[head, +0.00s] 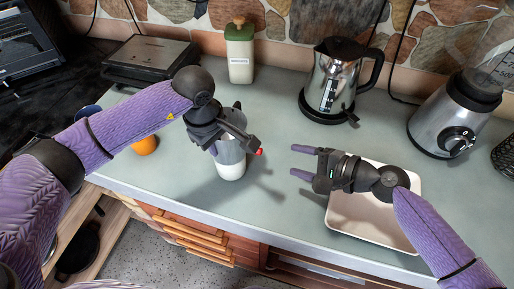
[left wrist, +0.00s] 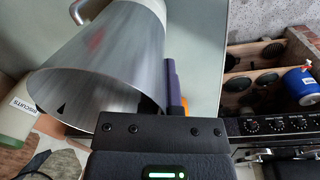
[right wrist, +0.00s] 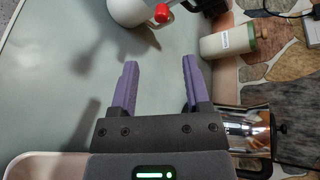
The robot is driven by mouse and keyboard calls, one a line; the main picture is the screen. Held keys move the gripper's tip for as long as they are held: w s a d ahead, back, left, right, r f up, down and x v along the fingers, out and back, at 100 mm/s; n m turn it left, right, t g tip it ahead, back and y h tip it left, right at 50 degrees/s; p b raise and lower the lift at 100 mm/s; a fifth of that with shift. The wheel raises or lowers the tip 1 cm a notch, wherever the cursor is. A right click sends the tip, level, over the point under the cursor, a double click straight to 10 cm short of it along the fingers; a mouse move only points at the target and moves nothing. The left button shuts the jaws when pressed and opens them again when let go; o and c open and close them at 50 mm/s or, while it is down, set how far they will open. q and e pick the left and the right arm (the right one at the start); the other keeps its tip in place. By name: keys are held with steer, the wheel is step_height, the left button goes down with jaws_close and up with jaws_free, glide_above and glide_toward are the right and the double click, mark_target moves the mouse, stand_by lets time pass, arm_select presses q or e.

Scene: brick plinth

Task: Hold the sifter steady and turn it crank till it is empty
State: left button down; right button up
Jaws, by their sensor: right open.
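The sifter (head: 230,152) is a grey metal cylinder with a red crank knob (head: 259,152), standing near the counter's middle. It also fills much of the left wrist view (left wrist: 110,65), its round rim towards the camera. My left gripper (head: 214,142) is at the sifter, its visible purple finger close in beside the wall. The fingers sit narrow, shut on the sifter; the exact grip is hidden. My right gripper (head: 300,161) is open and empty, to the right of the knob and apart from it. The red knob shows in the right wrist view (right wrist: 162,13).
A pale tray (head: 365,222) lies under my right arm. A kettle (head: 333,85), a biscuit jar (head: 240,55), a grill (head: 150,62) and a blender (head: 450,120) stand behind. An orange item (head: 145,145) is left of the sifter. Counter between sifter and right gripper is clear.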

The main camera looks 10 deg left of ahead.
steer(key=w+a+f, duration=0.1)
steer(key=a, duration=0.2)
steer(key=w+a+m, duration=0.1)
steer(key=a, duration=0.2)
steer(key=w+a+f+m, duration=0.1)
steer(key=a, duration=0.2)
steer(key=shift+a+f+y, duration=0.25)
steer(key=shift+f+y, duration=0.05)
steer(key=shift+y, duration=0.1)
jaws_close()
